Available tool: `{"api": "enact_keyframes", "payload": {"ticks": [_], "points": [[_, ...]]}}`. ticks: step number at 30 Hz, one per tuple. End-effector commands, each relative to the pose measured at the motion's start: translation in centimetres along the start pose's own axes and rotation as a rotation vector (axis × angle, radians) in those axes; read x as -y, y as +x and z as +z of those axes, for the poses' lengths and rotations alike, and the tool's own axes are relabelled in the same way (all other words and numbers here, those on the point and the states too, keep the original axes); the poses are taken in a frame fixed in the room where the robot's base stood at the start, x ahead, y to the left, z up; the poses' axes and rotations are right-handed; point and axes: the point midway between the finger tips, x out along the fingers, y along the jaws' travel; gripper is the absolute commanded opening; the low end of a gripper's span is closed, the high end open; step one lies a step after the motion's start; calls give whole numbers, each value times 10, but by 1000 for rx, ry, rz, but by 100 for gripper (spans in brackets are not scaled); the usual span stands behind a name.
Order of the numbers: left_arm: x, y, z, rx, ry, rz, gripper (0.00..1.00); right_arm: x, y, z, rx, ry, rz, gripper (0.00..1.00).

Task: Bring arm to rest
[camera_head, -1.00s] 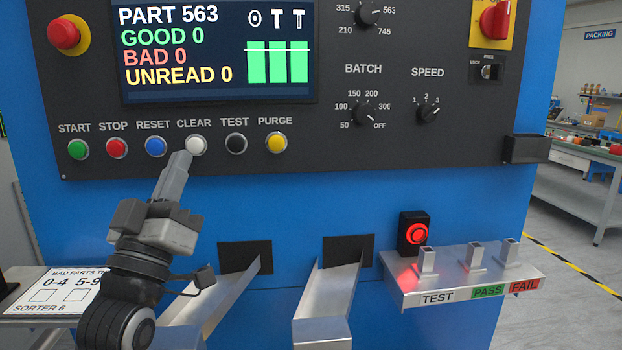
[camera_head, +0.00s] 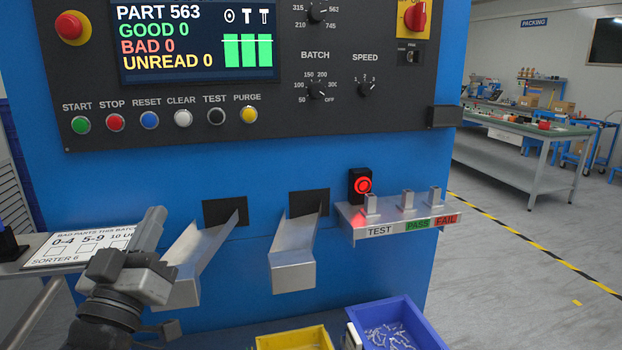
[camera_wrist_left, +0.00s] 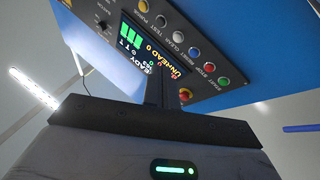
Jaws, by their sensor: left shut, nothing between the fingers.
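My left gripper (camera_head: 150,232) is shut and empty in the head view, pointing up in front of the left chute and the sheet on the side shelf. It is apart from the panel buttons, well below the white CLEAR button (camera_head: 183,118). In the left wrist view, the shut fingers (camera_wrist_left: 158,85) point toward the machine's control panel (camera_wrist_left: 205,60), which appears tilted. My right gripper is not clearly visible. A small grey piece at the bottom of the head view, beside the blue bin, is too cut off to tell.
Two metal chutes (camera_head: 293,265) slope out of the blue machine (camera_head: 370,270). A TEST/PASS/FAIL shelf (camera_head: 400,228) juts out at right. A yellow bin (camera_head: 292,338) and a blue bin (camera_head: 425,325) with small parts stand below. Open floor lies at right.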

Motion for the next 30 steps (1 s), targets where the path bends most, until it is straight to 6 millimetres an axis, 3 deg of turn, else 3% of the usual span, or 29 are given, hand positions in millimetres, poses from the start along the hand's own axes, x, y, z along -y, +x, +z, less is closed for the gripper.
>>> {"api": "enact_keyframes", "payload": {"ticks": [5, 8, 12, 16, 18, 22, 26, 30], "points": [[4, -34, 62, 186, 36, -25, 0, 0, 0, 4, 8, -1, 1, 51], [4, -67, 106, 325, 63, -37, 0, 0, 0, 7, 15, -2, 2, 51], [1, -141, 176, 586, 108, -41, 0, 0, 0, 11, 23, -5, 4, 51], [-7, -220, 225, 819, 143, -26, 0, -1, 0, 12, 25, -9, 6, 51], [-13, -258, 242, 922, 156, -13, 0, -1, 0, 13, 26, -11, 7, 51], [-22, -310, 258, 1054, 172, 10, 0, -1, 0, 14, 29, -15, 8, 51], [-26, -333, 264, 1114, 178, 22, 0, -2, 0, 16, 33, -19, 8, 51], [-26, -337, 265, 1123, 179, 25, 0, -2, 1, 17, 34, -22, 8, 51]]}}
